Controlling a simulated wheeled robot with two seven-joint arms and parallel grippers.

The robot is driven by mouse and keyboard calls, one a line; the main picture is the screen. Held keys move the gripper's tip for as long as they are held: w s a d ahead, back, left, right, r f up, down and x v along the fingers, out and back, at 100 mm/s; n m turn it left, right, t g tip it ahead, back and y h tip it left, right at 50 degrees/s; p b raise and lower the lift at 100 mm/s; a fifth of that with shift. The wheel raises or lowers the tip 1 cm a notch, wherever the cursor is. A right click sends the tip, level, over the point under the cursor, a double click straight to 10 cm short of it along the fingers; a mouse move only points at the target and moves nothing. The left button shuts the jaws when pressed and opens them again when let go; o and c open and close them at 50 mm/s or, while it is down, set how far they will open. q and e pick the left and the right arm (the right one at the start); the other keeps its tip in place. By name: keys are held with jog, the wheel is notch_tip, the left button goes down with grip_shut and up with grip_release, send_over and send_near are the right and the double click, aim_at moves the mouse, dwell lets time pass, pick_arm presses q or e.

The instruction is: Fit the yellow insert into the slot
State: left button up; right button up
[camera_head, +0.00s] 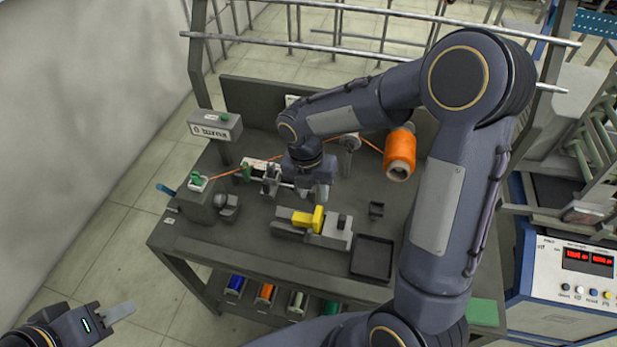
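The yellow insert (307,219) sits on a long grey fixture (337,238) near the front middle of the workbench. It has an upright plate at its right end and a lower part to the left. I cannot tell which opening is the slot, or how deep the insert sits. My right gripper (318,196) points down just behind and above the insert; its fingertips are small and dark, and no gap or held thing is clear. My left gripper (118,312) is at the lower left, off the bench, with nothing visible in it.
An orange thread spool (399,153) hangs at the bench's back right, its thread running left across the bench. Coloured bobbins (265,293) sit on the lower shelf. My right arm hides the bench's right side.

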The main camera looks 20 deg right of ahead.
aim_at(317, 214)
jog(key=f+b, duration=0.4)
jog(key=f, duration=0.1)
jog(key=f+b, duration=0.2)
jog(key=shift+s+d+f, duration=0.25)
jog(key=shift+s+d, duration=0.05)
jog(key=shift+d+f+b, duration=0.1)
jog(key=shift+f+b, duration=0.45)
jog(key=shift+f, duration=0.25)
grip_shut()
notch_tip(317, 214, up, 8)
jog(key=p, duration=0.6)
jog(key=shift+w+a+f+p, duration=0.2)
jog(key=shift+w+a+p, duration=0.05)
jog(key=shift+a+p, duration=0.15)
